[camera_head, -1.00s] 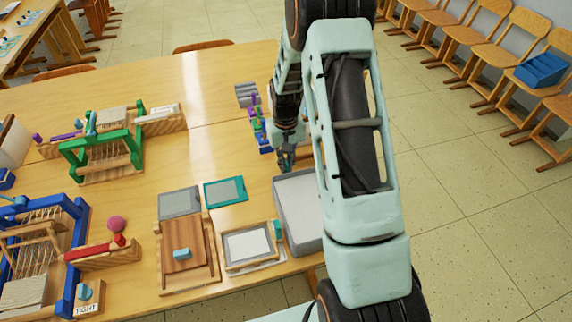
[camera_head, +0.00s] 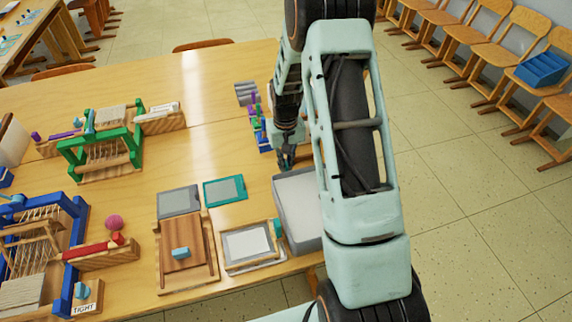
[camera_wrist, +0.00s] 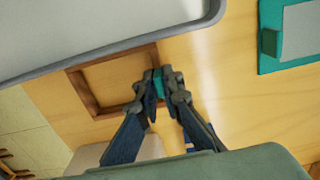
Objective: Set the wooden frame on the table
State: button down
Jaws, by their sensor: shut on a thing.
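My gripper (camera_wrist: 160,85) is shut on a small teal tab (camera_wrist: 157,80) at the frame's side. Yellow table top (camera_wrist: 235,110) shows around the frame, and pale floor lies beyond the table edge at left. I cannot tell whether the frame touches the table. In the head view my gripper (camera_head: 287,160) is over the table (camera_head: 215,145) near its right side; the held frame is hidden there by my arm.
The grey tray (camera_head: 285,210) lies at the table's right edge, beside a wood-rimmed screen (camera_head: 235,266). A teal-rimmed screen (camera_head: 225,190), a wooden board (camera_head: 185,250) and a green loom (camera_head: 100,150) stand left of it. The table's far middle is clear.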

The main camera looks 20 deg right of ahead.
jog(key=c, duration=2)
grip_release()
notch_tip(320, 180, up, 12)
jog(key=shift+r, duration=0.1)
